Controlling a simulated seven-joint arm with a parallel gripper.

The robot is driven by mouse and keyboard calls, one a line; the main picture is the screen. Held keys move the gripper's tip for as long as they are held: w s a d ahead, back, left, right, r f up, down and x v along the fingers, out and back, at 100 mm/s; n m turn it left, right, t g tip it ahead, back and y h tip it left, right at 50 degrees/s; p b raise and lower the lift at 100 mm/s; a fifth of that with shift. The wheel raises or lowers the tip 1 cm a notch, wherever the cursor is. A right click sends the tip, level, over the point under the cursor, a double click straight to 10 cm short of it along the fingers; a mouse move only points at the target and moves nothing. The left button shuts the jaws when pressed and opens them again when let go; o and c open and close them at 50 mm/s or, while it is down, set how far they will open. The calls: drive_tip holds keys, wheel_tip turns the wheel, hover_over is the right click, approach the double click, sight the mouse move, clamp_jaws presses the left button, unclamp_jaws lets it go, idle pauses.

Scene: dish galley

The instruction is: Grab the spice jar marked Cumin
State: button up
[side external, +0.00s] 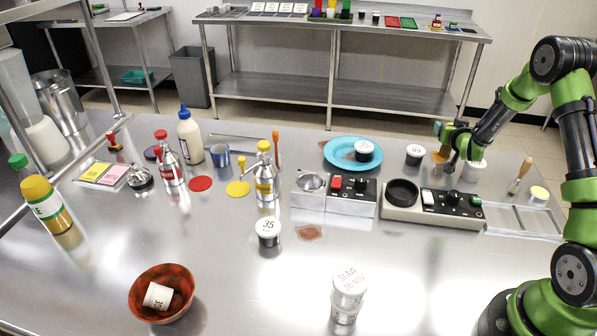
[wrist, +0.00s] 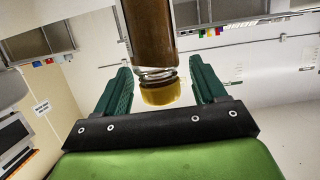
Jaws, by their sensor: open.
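A jar with brown contents and a yellow lid (wrist: 160,93) shows in the wrist view. It lies between the two dark green fingers of my gripper (wrist: 160,74), with a visible gap on each side. No readable name shows on it, so I cannot tell whether it is the Cumin jar. In the side external view my gripper (side external: 453,150) is low over the back right of the steel table, with a small brownish-yellow thing (side external: 440,155) at its fingers. The gripper is open.
A dark lidded jar (side external: 415,154) stands just left of my gripper and a white-lidded container (side external: 473,171) just right. A blue plate (side external: 336,143) bears another jar.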

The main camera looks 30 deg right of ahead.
drive_tip(key=shift+w+d+f, duration=0.2)
drive_tip(key=shift+w+d, duration=0.3)
drive_tip(key=c, duration=1.2)
drive_tip(key=shift+o, duration=0.2)
